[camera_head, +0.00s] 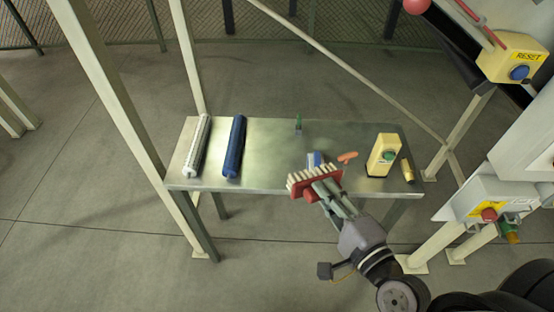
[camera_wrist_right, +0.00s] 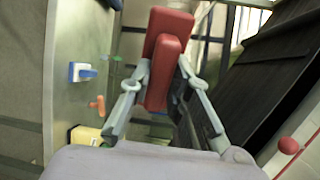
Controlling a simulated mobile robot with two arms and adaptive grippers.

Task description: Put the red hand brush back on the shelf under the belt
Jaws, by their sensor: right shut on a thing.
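The red hand brush (camera_head: 316,184) with pale bristles is held in my right gripper (camera_head: 328,192), over the front edge of the metal shelf (camera_head: 270,145). In the right wrist view the red brush (camera_wrist_right: 164,62) stands between the two grey fingers of the right gripper (camera_wrist_right: 162,80), which are shut on its handle. The shelf surface (camera_wrist_right: 75,35) is at the left of that view. Whether the brush touches the shelf cannot be told. A dark belt-like surface (camera_wrist_right: 265,80) lies at the right of the wrist view. My left gripper is not in view.
On the shelf lie a white roller (camera_head: 198,145), a blue roller (camera_head: 235,147), a green item (camera_head: 298,123), a blue-and-white item (camera_head: 314,158), an orange item (camera_head: 347,157), a yellow button box (camera_head: 383,155) and a brass cylinder (camera_head: 408,170). A slanted frame bar (camera_head: 340,60) crosses behind. The shelf's middle is clear.

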